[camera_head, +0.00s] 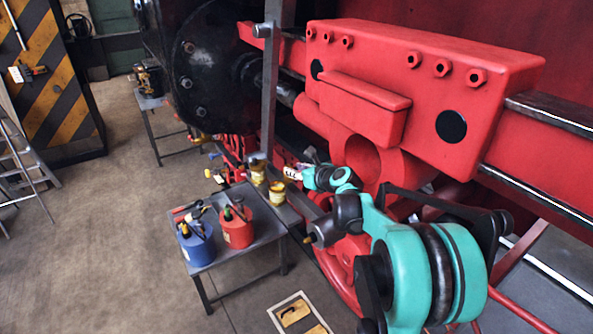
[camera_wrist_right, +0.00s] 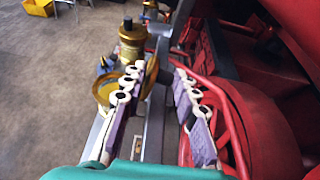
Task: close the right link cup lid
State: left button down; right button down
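Two brass cups stand beside the red machinery. The nearer cup (camera_head: 277,193) has a broad golden top; in the wrist view its round golden part (camera_wrist_right: 106,91) lies just left of a finger, which partly hides it. Whether that part is the lid or the open cup is unclear. The farther cup (camera_head: 257,174) shows a dark-gold top with a knob (camera_wrist_right: 132,34) in the wrist view. My right gripper (camera_head: 290,172) is beside and slightly above the nearer cup. Its purple-padded fingers (camera_wrist_right: 166,70) are apart with nothing between them. My left gripper is out of view.
The red engine body (camera_head: 425,80) fills the right side. A grey upright bar (camera_head: 269,90) stands behind the cups. A small table (camera_head: 255,245) holds a blue can (camera_head: 196,244) and a red can (camera_head: 236,228). Open floor lies left.

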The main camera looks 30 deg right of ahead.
jog(key=shift+a, duration=0.1)
dwell(0.7)
jog(key=shift+s+a+r+n+h+b, duration=0.1)
jog(key=shift+a+r+n+h+b, duration=0.1)
jog(key=shift+a+n+h+b, duration=0.55)
jog(key=shift+a+n+t+h+b, duration=0.25)
jog(key=shift+a+n+h, duration=0.25)
jog(key=shift+n, duration=0.3)
jog(key=shift+a+n+t+h+b, duration=0.15)
jog(key=shift+a+n+h+b, duration=0.25)
jog(key=shift+n, duration=0.35)
jog(key=shift+r, duration=0.1)
jog(key=c, duration=1.3)
grip_release()
jog(key=shift+c, duration=0.2)
jog(key=shift+d, duration=0.1)
